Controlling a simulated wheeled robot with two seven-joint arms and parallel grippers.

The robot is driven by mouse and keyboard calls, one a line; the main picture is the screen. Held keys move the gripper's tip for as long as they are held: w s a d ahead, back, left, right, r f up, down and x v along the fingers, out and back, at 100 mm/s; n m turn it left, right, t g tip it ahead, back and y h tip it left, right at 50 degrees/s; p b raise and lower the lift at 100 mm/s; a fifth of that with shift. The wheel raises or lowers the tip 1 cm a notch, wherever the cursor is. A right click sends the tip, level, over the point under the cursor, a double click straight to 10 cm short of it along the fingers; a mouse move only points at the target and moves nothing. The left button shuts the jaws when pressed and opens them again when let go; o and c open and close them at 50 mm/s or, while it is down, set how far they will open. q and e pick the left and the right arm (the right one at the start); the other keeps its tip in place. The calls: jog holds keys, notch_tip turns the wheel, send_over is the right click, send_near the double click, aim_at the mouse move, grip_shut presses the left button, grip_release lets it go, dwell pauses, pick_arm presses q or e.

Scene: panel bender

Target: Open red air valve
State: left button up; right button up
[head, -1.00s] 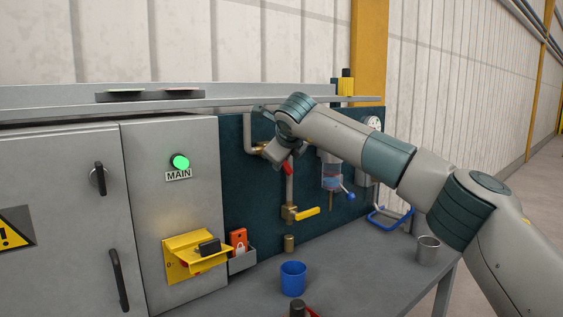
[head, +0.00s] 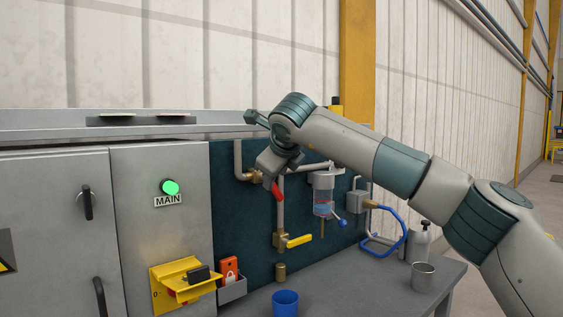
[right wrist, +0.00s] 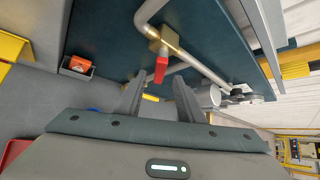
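The red air valve handle (head: 277,191) shows just below my right gripper (head: 268,168) on the dark teal panel. Its brass body (head: 256,175) sits on a grey pipe and is partly hidden by the gripper. In the right wrist view the red handle (right wrist: 162,70) sticks out from the brass fitting (right wrist: 163,40). My right gripper (right wrist: 159,90) is open there, a finger on each side of the handle's line. The handle's end lies near the fingertips; I cannot tell whether they touch it. My left gripper is not in view.
A yellow-handled valve (head: 298,240) sits lower on the panel. A filter bowl (head: 323,200) and a blue hose (head: 392,244) are to the right. A blue cup (head: 285,303) and a metal cup (head: 423,277) stand on the grey bench. A grey cabinet (head: 150,225) stands left.

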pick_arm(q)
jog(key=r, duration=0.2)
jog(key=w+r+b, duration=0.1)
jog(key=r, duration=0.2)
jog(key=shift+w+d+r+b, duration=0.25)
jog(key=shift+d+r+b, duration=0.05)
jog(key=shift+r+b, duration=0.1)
pick_arm(e)
jog(key=a+v, duration=0.1)
jog(key=v, duration=0.9)
jog(key=shift+d, duration=0.45)
jog(key=shift+r, duration=0.1)
jog(key=shift+c, duration=0.6)
